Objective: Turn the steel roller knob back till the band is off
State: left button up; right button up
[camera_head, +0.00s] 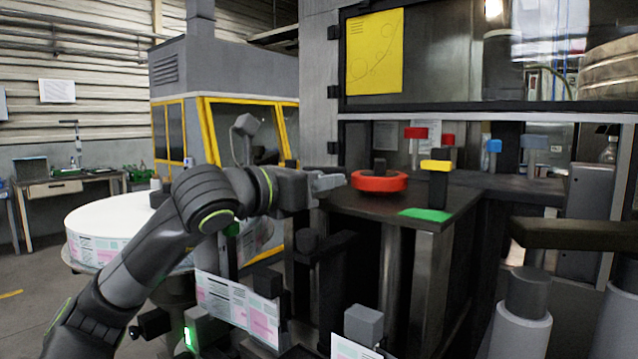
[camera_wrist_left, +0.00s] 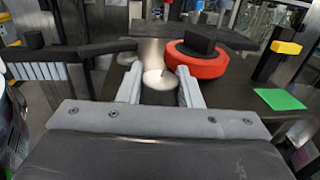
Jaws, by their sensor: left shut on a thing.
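The steel roller knob (camera_wrist_left: 160,86) is a short upright cylinder with a pale, shiny top. It stands between the two fingers of my left gripper (camera_wrist_left: 158,72) in the left wrist view, and the gripper is shut on it. In the head view my left gripper (camera_head: 330,182) reaches in from the left at the edge of the dark machine top, and the knob is hidden there by the gripper and arm. I cannot make out for sure which part is the band. My right gripper is in neither view.
A red ring with a dark hub (camera_head: 379,181) sits just right of the gripper; it is close by in the wrist view too (camera_wrist_left: 196,62). A printed label strip (camera_head: 238,308) hangs below my arm.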

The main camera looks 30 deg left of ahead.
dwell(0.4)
pick_arm(q)
jog(key=o, duration=1)
jog(key=shift+c, duration=0.2)
